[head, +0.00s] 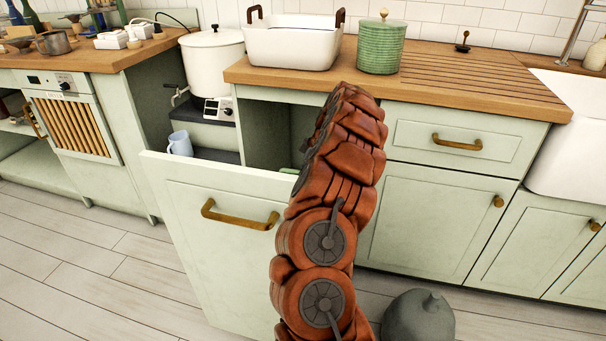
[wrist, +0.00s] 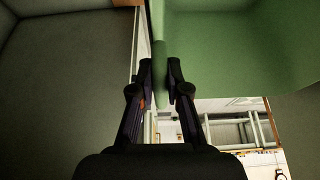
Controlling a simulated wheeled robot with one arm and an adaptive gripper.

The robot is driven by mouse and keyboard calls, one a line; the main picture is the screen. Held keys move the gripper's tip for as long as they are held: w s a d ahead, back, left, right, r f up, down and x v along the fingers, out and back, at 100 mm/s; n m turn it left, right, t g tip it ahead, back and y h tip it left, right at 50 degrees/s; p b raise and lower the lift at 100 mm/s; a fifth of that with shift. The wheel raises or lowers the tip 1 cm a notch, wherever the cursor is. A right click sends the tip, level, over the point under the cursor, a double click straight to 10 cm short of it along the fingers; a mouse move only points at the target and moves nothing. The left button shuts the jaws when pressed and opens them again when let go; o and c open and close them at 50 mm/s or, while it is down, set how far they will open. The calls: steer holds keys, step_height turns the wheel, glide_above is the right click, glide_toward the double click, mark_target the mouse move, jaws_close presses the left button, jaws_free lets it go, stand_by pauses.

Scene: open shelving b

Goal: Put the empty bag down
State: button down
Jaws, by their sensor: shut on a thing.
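My gripper (wrist: 160,72) shows in the wrist view with its two fingers closed on a narrow green thing (wrist: 160,55). I take this to be the empty bag, though its full shape does not show. In the head view my orange-brown arm reaches toward the open cabinet space under the counter and hides my gripper. A small green patch (head: 290,171) shows beside the arm, low in that opening; I cannot tell whether it is the same thing.
A pulled-out cabinet front (head: 222,240) stands left of my arm. A blue mug (head: 180,144) is behind it. A white pot (head: 212,60), a white basin (head: 292,45) and a green ribbed canister (head: 381,48) stand above. Closed cabinets (head: 425,215) are on the right.

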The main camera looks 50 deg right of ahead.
steer(key=shift+f+b, duration=0.3)
steer(key=shift+f, duration=0.15)
steer(key=c, duration=1.2)
jaws_free()
steer(key=shift+o, duration=0.2)
steer(key=shift+r, duration=0.2)
steer(key=shift+r+p, duration=0.25)
steer(key=shift+p, duration=0.1)
steer(key=p+v, duration=0.1)
steer(key=v, duration=1.1)
steer(key=shift+r+p, duration=0.25)
steer(key=shift+p, duration=0.1)
